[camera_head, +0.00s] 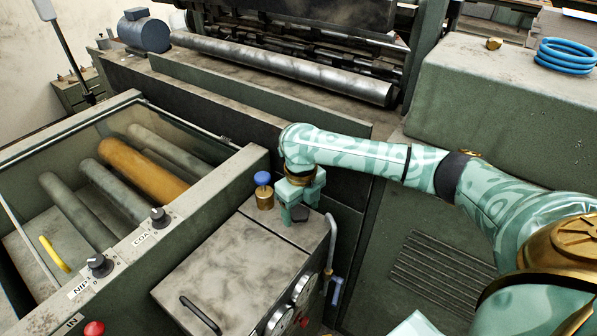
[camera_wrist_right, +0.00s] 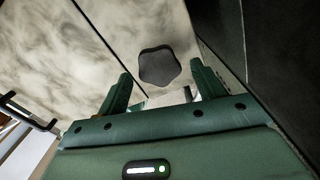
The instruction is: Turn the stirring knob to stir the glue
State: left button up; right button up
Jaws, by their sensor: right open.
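A dark, star-shaped knob (camera_head: 300,214), most likely the stirring knob, sits on the top of a grey-green box (camera_head: 225,265). It also shows whole in the right wrist view (camera_wrist_right: 160,67). My right gripper (camera_head: 299,203) is over the knob, pointing down at it. In the right wrist view its two green fingers (camera_wrist_right: 161,76) are spread apart, with the knob ahead of and between their tips. I see no finger touching the knob. The exact height gap is hard to tell. My left gripper is in neither view.
A blue-topped brass fitting (camera_head: 263,190) stands close to the left of my right gripper. The box has a black handle (camera_head: 200,315), gauges (camera_head: 279,320) and a side pipe (camera_head: 329,245). A roller tray with black control knobs (camera_head: 160,217) lies left. A machine wall rises behind.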

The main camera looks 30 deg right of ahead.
aim_at(301, 213)
notch_tip(301, 213, up, 16)
jog(key=p, duration=0.4)
jog(key=shift+p, duration=0.3)
